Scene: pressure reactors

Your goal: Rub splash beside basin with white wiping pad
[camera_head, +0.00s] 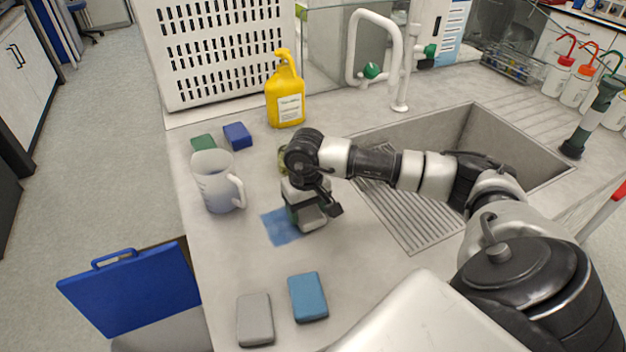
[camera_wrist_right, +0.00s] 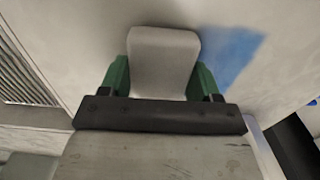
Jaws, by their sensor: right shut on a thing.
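The blue splash (camera_head: 281,228) is a flat patch on the counter left of the basin (camera_head: 515,125). It also shows in the right wrist view (camera_wrist_right: 232,58), beside the pad. My right gripper (camera_head: 309,213) is shut on the white wiping pad (camera_head: 312,218) at the right edge of the splash. In the right wrist view the pad (camera_wrist_right: 163,62) sits between the green fingers of my right gripper (camera_wrist_right: 160,80). The pad is low, at or close to the counter; whether it touches is unclear. Part of the splash is hidden by the gripper and pad. My left gripper is not in view.
A pitcher (camera_head: 214,182) stands left of the splash. Blue (camera_head: 237,135) and green (camera_head: 203,143) pads lie behind it. A yellow bottle (camera_head: 286,92) stands farther back. Grey (camera_head: 255,318) and blue (camera_head: 307,297) pads lie in front. Counter between splash and front pads is clear.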

